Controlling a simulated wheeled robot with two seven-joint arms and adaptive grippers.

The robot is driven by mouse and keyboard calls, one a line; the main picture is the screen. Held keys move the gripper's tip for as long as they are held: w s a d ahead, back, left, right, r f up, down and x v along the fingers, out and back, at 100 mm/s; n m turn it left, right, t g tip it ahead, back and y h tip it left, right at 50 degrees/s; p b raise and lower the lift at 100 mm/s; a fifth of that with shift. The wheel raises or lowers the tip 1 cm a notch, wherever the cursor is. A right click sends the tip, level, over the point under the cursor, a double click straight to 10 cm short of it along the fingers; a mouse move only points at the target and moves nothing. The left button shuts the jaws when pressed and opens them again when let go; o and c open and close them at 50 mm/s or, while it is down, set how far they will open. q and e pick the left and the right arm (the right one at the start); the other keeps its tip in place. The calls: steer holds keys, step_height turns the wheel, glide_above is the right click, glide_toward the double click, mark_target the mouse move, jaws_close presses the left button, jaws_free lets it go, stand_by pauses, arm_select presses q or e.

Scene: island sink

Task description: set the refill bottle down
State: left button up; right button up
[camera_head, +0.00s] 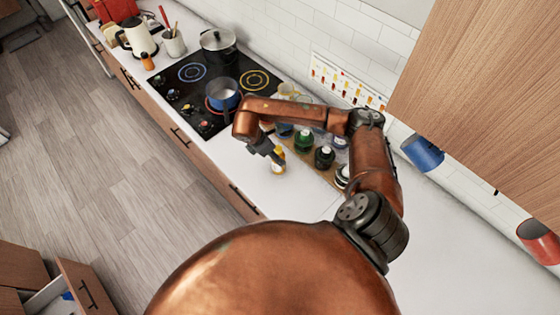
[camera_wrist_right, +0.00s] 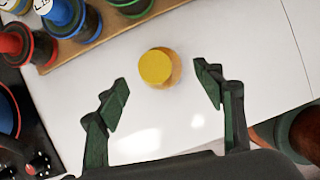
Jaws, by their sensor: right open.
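The refill bottle (camera_head: 279,165), with a yellow cap, stands on the white counter beside the wooden tray of jars. In the right wrist view I look down on its round yellow cap (camera_wrist_right: 156,67), with a bit of amber body below it; the rest is hidden under the cap. My right gripper (camera_wrist_right: 162,88) is open, its two dark fingers spread apart on either side of the bottle, with clear gaps to it. In the head view the right gripper (camera_head: 275,156) is at the bottle and partly covers it. My left gripper is not in view.
A wooden tray (camera_wrist_right: 150,20) holds several jars with coloured lids, among them a green jar (camera_head: 304,141). A cooktop (camera_head: 187,105) carries a blue pan (camera_head: 223,94) and a lidded pot (camera_head: 218,46). Bare counter (camera_head: 240,160) lies in front of the bottle.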

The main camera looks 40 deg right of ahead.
steer(key=shift+s+d+f, duration=0.15)
steer(key=shift+d+f, duration=0.1)
steer(key=shift+f, duration=0.25)
steer(key=p+x, duration=0.1)
steer(key=x, duration=0.2)
steer(key=p+x, duration=0.1)
steer(key=x, duration=0.1)
steer(key=shift+a+f+p, duration=0.15)
steer(key=shift+a+p, duration=0.15)
steer(key=shift+a, duration=0.05)
steer(key=shift+d+f, duration=0.15)
steer(key=shift+f, duration=0.2)
steer(key=shift+c, duration=0.3)
steer(key=c, duration=1.4)
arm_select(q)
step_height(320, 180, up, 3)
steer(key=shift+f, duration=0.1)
arm_select(e)
steer(key=shift+r, duration=0.1)
steer(key=shift+c, duration=0.2)
steer(key=shift+r, duration=0.1)
